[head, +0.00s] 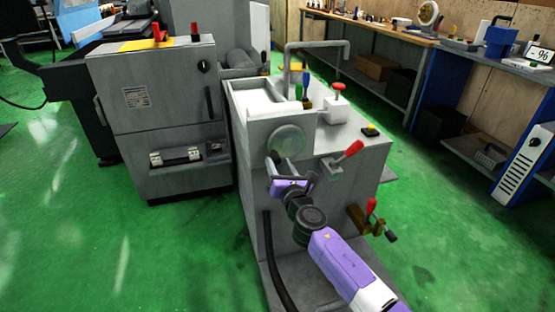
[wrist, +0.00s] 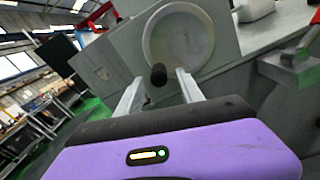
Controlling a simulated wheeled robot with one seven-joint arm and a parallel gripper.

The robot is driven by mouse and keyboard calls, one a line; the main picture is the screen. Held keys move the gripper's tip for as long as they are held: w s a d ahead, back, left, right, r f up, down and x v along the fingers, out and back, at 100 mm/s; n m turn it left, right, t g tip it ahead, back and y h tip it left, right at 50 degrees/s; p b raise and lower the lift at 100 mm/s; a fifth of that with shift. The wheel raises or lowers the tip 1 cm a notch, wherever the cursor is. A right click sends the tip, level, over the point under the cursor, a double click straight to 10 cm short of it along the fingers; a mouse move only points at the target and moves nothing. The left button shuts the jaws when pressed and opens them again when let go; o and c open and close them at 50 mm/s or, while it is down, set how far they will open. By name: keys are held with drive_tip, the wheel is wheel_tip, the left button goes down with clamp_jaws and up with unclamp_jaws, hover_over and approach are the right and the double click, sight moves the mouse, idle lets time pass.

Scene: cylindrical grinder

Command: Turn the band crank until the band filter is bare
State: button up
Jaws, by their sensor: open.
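The band crank (head: 286,141) is a round grey disc on the upper front of a grey cabinet. In the wrist view the crank disc (wrist: 180,38) fills the upper middle, with a short black knob (wrist: 158,75) low on its face. My gripper (wrist: 158,92) is open, its two pale fingers pointing at the disc with the knob showing between them. Whether the fingers touch the knob I cannot tell. In the head view my gripper (head: 281,168) is just below the disc and hides the knob. What looks like the band filter (head: 262,101) is a tray on the cabinet top, covered in white.
A red-handled lever (head: 345,155) and a brass valve (head: 368,219) with a red handle sit right of my arm. A bent grey pipe (head: 318,45) rises over the cabinet. A grey machine (head: 160,100) stands at left. Green floor is open on both sides.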

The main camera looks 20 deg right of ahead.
drive_tip(key=shift+s+p, duration=1.1)
drive_tip(key=shift+s, duration=1.7)
